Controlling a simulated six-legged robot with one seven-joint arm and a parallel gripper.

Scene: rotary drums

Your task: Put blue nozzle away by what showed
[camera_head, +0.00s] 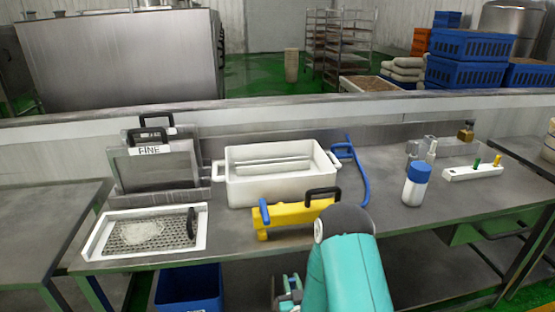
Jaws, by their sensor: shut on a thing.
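A white holder (472,173) at the right of the bench has a green nozzle-like peg (477,162) and a yellow one (497,160) standing in it. A small upright blue piece (264,211) is at the left end of a yellow tool (290,214) with a black handle; I cannot tell if it is the blue nozzle. My gripper (288,291) is low at the bottom middle, in front of the bench, partly cut off and behind my teal arm. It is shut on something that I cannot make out.
A white tub (275,188) stands mid-bench, with a blue hose (360,180) at its right. A framed screen marked FINE (160,168) stands behind a mesh tray (112,241). A blue-capped bottle (413,193) stands right. A blue bin (190,284) is below. Bare bench lies right of my arm.

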